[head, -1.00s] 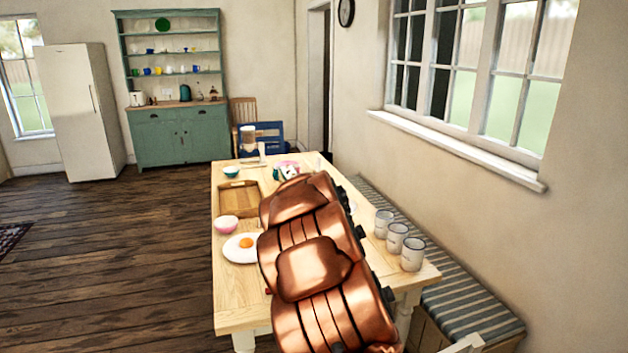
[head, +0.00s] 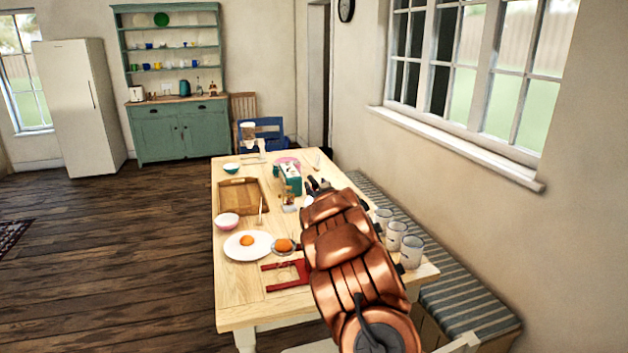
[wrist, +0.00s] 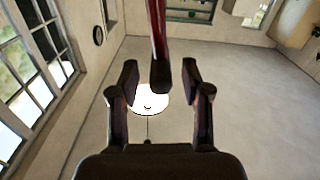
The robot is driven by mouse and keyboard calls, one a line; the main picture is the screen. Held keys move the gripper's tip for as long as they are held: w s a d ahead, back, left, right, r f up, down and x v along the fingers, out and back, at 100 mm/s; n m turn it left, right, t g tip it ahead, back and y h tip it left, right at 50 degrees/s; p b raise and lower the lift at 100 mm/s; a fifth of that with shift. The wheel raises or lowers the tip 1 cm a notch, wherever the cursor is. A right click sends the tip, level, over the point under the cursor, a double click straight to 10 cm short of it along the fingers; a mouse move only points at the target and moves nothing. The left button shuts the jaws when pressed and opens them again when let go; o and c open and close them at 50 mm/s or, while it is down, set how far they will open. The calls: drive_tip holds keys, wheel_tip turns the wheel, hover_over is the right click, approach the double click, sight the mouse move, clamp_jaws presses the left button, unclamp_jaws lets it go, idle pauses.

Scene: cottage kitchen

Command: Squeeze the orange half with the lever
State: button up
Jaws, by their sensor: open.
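A red press frame (head: 283,274) stands on the table, partly hidden by my arm. An orange half (head: 284,245) sits at its far side, apparently in a small cup. Another orange half (head: 246,240) lies on a white plate (head: 237,252) to the left. In the wrist view, a red lever with a dark grip (wrist: 161,75) appears between the fingers of my open gripper (wrist: 160,82). I see no finger pressed on it and cannot tell its depth. In the head view, my gripper (head: 317,186) shows as small dark fingers beyond my copper arm; the lever is hidden there.
The near left table corner is clear.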

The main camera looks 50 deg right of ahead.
sight(314, 179)
drive_tip(key=shift+p+x, duration=0.5)
drive_tip(key=shift+x, duration=1.1)
clamp_jaws()
drive_tip(key=shift+d, duration=0.1)
